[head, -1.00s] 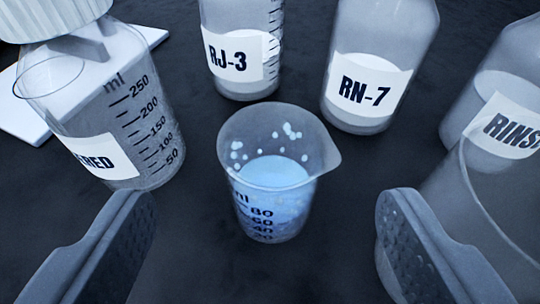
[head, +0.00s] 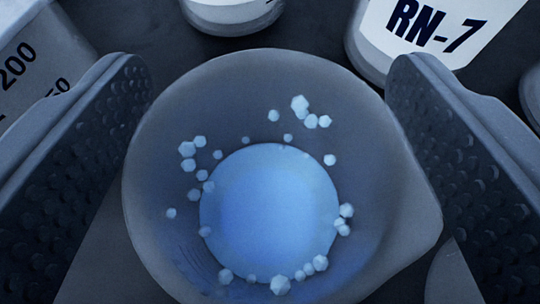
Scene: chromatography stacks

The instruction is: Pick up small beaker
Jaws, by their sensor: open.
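The small beaker (head: 270,95) fills the middle of the head view, seen from above and close up. It holds a pale blue liquid (head: 268,215), and light crystal-like bits cling to its inner wall. Its pouring lip points to the right. My gripper (head: 268,110) is open, with one textured finger on each side of the beaker. The fingers come very near the rim; whether either touches the glass I cannot tell. The beaker's lower outside and base are hidden.
A larger graduated beaker (head: 25,65) stands at the left, just beyond the left finger. The RN-7 bottle (head: 425,30) stands behind at the right, and another bottle (head: 230,15) stands at the back. Dark tabletop (head: 300,45) shows between them.

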